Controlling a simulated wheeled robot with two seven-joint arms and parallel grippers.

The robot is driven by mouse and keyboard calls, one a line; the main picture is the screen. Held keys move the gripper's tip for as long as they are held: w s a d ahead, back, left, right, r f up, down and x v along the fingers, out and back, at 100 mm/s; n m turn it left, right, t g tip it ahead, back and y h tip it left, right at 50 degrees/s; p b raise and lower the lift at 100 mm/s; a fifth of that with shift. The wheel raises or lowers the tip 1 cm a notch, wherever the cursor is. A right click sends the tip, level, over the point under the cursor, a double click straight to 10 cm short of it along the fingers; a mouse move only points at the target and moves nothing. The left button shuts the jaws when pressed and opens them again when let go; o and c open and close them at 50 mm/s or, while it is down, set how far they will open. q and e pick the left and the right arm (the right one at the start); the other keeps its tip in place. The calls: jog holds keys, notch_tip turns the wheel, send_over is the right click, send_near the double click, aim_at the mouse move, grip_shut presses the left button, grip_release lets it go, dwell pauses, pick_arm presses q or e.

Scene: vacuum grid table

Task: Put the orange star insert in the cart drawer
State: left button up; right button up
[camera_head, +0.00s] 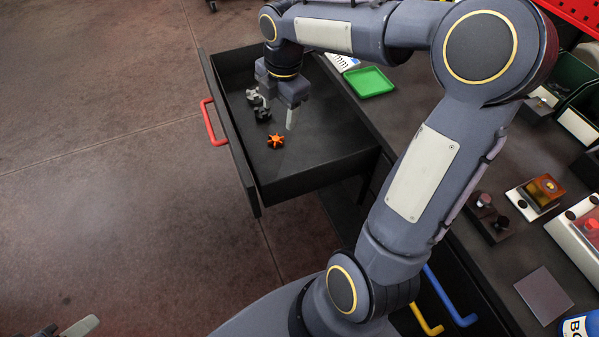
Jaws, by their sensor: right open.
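The orange star insert (275,141) lies on the floor of the open cart drawer (317,172), towards its left side. My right gripper (278,111) is inside the drawer outline, pointing down, just above the star in the picture. It is open, and the star is apart from its fingers. One pale fingertip shows clearly; the other is harder to make out against dark things behind it. Of my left gripper (66,329) only a pale fingertip and a dark part show at the bottom left edge, so its opening is unclear.
Small dark and grey pieces (262,114) lie in the drawer beside my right gripper. The drawer has a red handle (214,123). A green tray (369,82) sits on the worktop behind. My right arm crosses over the worktop. Open floor lies to the left.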

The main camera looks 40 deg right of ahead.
jog(key=s+a+m+t+y, duration=0.1)
jog(key=s+a+m, duration=0.3)
jog(key=s+m, duration=0.6)
jog(key=s+a+m+t+y, duration=0.2)
jog(key=s+a+m+t, duration=0.1)
jog(key=s+m, duration=0.7)
jog(key=shift+a+f+m, duration=0.25)
jog(key=shift+a+m, duration=0.25)
jog(key=shift+a, duration=0.05)
jog(key=shift+s, duration=0.1)
